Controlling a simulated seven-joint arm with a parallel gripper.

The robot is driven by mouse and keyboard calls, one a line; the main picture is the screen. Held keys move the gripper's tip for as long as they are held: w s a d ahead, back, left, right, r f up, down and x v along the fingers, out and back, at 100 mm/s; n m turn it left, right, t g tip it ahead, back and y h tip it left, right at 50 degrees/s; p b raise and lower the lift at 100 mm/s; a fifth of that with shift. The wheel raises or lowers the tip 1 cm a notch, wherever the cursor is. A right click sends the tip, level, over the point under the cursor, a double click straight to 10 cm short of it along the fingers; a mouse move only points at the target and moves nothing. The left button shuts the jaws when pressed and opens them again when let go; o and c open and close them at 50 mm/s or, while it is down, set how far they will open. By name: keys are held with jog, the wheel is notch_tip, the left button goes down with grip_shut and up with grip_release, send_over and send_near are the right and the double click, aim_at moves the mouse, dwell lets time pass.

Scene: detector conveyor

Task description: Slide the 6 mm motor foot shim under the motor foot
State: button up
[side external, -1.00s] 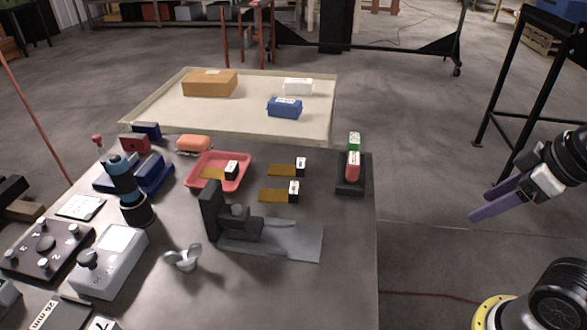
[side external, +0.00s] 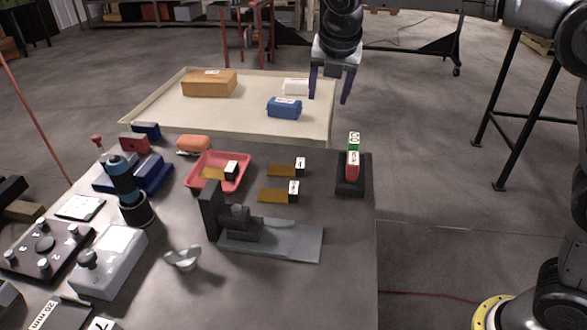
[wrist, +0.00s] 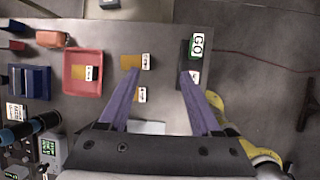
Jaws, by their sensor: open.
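Two brass shims with black-and-white label blocks lie on the table, a rear one (side external: 281,170) and a front one (side external: 273,196). A third brass shim (side external: 213,173) lies in the red tray (side external: 196,182). The wrist view shows the rear shim (wrist: 130,62) and the tray (wrist: 69,84). I cannot read the thicknesses surely. The dark motor foot assembly (side external: 238,222) stands on a grey plate (side external: 297,242) in front of the shims; the gap beneath it cannot be made out. My gripper (side external: 329,100) is open and empty, high above the table's back right, fingers down (wrist: 160,73).
A dark stand with a green GO block (side external: 354,141) and a red block (side external: 352,164) is at the right edge. A cream tray (side external: 326,128) with boxes lies behind. Control boxes (side external: 110,262) and a blue-black tool (side external: 124,185) crowd the left. Front right is clear.

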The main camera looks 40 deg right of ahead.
jog(key=n+g, duration=0.1)
send_near(300, 163)
jog(key=x, duration=0.9)
jog(key=shift+s, duration=0.1)
jog(key=shift+r, duration=0.1)
grip_shut()
